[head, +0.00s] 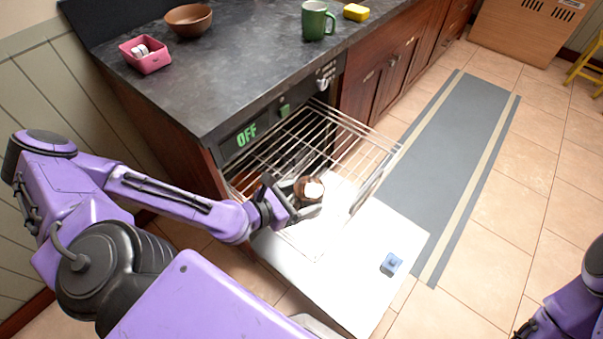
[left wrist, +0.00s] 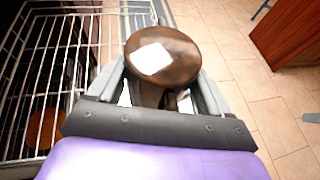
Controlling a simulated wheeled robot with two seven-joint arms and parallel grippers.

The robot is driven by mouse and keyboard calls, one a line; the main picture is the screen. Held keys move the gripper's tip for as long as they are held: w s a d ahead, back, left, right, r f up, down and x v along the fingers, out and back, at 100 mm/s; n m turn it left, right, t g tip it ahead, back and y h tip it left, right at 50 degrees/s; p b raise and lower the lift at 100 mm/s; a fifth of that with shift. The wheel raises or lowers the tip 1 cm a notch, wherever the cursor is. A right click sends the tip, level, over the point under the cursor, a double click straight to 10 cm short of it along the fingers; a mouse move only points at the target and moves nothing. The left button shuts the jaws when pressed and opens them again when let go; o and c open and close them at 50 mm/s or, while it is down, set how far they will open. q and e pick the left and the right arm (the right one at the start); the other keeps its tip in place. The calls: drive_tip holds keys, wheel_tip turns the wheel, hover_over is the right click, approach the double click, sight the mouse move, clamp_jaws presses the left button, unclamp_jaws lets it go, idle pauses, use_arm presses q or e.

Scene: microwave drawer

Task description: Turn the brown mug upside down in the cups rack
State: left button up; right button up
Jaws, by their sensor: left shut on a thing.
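My left gripper (head: 302,197) is shut on the brown mug (head: 309,188) and holds it above the front part of the pulled-out wire cups rack (head: 270,153). In the left wrist view the mug (left wrist: 178,68) sits between the fingers, with a round brown face with a bright white patch turned to the camera. I cannot tell for sure whether that face is the base. The rack's wires (left wrist: 95,45) show to the left of the mug there. Part of my right arm shows at the lower right of the head view; its gripper does not show.
The white door (head: 345,285) lies open under the rack, with a small blue object (head: 391,263) on it. On the dark counter (head: 235,75) are a green mug (head: 314,22), a brown bowl (head: 188,20), a pink container (head: 146,58) and a yellow block (head: 356,12).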

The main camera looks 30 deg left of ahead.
sight(308, 188)
use_arm(q)
wheel_tip(308, 188, up, 6)
drive_tip(key=p, duration=0.5)
drive_tip(key=shift+r, duration=0.25)
drive_tip(key=shift+f, duration=0.15)
use_arm(e)
wheel_tip(308, 188, up, 6)
drive_tip(key=shift+r, duration=0.1)
use_arm(q)
drive_tip(key=shift+w+f, duration=0.1)
drive_tip(key=shift+f, duration=0.15)
drive_tip(key=f+b, duration=0.1)
drive_tip(key=w+f+b, duration=0.1)
drive_tip(key=b, duration=0.1)
drive_tip(key=f+b, duration=0.1)
drive_tip(key=b, duration=0.1)
drive_tip(key=shift+w+d+f, duration=0.15)
drive_tip(key=shift+w+d, duration=0.1)
drive_tip(key=shift+w, duration=0.1)
drive_tip(key=w+a+f+b, duration=0.5)
drive_tip(key=w+f+b, duration=0.5)
drive_tip(key=w+f, duration=0.1)
drive_tip(key=shift+a, duration=0.4)
use_arm(e)
wheel_tip(308, 188, down, 16)
drive_tip(key=shift+r, duration=0.25)
